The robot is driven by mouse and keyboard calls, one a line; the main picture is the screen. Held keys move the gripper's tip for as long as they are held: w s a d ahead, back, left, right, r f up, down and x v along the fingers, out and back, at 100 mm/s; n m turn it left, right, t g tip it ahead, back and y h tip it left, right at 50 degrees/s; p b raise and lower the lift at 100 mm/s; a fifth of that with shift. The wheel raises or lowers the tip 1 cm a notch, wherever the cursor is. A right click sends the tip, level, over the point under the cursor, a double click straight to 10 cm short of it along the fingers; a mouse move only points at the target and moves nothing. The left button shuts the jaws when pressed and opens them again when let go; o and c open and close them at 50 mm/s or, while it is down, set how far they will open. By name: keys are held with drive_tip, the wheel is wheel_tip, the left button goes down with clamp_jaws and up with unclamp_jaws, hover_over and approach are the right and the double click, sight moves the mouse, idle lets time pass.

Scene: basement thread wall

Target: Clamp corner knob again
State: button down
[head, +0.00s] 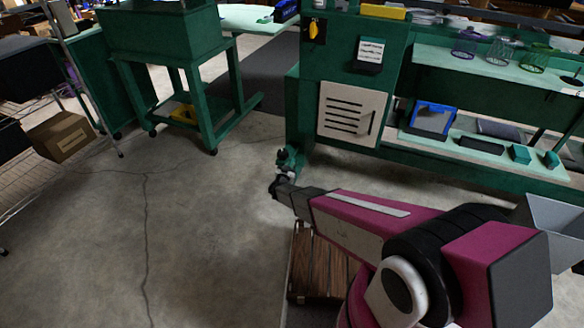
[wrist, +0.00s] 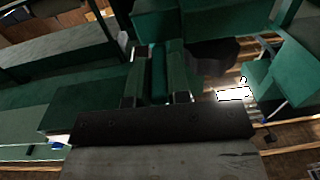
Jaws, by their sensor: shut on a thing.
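The corner knob (head: 291,158) is a small teal-green piece low at the left front corner of the green bench. My gripper (head: 283,177) reaches it from the front, with its dark fingers against it. In the wrist view my gripper (wrist: 157,92) has its two fingers on either side of an upright green piece, which looks like the knob (wrist: 159,72). The gripper is shut on it. The fingers and the dark gripper body hide the lower part of the knob, and its exact shape is hard to tell.
The green bench (head: 306,100) with a white slotted panel (head: 351,114) stands just behind the knob. A wooden slatted pallet (head: 319,262) lies under my arm. A green stand (head: 208,112) and a cardboard box (head: 60,136) are at left. The concrete floor between is clear.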

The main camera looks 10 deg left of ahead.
drive_tip(key=shift+a+m+h, duration=0.15)
drive_tip(key=shift+m+h, duration=0.25)
drive_tip(key=shift+h, duration=0.2)
drive_tip(key=c, duration=1.1)
unclamp_jaws()
